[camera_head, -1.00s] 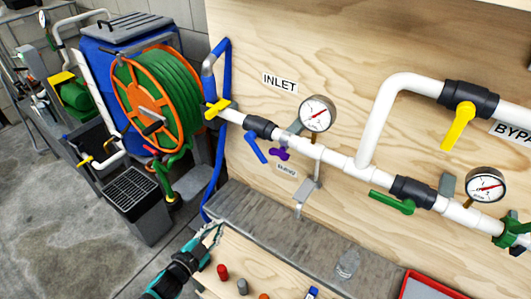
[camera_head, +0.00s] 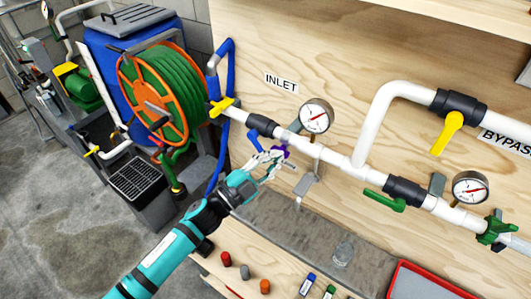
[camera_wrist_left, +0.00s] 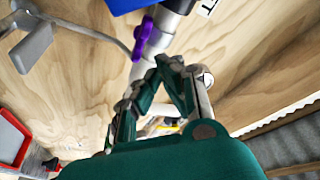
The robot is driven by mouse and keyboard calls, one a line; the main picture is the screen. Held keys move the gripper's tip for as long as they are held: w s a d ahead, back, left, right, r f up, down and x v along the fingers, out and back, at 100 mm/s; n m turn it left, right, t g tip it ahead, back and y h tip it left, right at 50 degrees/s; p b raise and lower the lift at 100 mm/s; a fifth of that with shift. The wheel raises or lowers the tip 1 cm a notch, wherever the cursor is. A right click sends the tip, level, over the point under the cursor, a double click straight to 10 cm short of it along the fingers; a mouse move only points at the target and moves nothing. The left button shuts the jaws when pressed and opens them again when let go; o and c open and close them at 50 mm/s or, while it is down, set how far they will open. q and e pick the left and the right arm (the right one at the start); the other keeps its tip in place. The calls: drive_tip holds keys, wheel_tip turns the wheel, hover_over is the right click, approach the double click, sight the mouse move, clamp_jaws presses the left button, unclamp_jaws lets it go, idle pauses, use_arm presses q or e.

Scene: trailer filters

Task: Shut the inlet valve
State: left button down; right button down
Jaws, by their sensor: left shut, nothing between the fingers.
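The inlet valve is a black body (camera_head: 262,125) in the white pipe below the INLET sign (camera_head: 281,84). Its blue lever (camera_head: 256,136) hangs down from the body at a slant, across the pipe line, its lower part hidden by my left gripper (camera_head: 272,158). In the left wrist view, the blue lever (camera_wrist_left: 128,5) shows only at the top edge. My left gripper (camera_wrist_left: 168,64) is shut and empty, close to the lever's lower end; I cannot tell if they touch. My right gripper is not in view.
A small purple handle (camera_head: 283,151) is right beside my left fingertips; it also shows in the left wrist view (camera_wrist_left: 142,40). A pressure gauge (camera_head: 316,117) sits right of the inlet valve. A yellow-handled tap (camera_head: 222,106) and hose reel (camera_head: 162,95) are at left.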

sight(259, 147)
use_arm(q)
drive_tip(key=shift+w+a+f+p, duration=0.3)
drive_tip(key=shift+w+a+f, duration=0.75)
drive_tip(key=shift+f, duration=0.2)
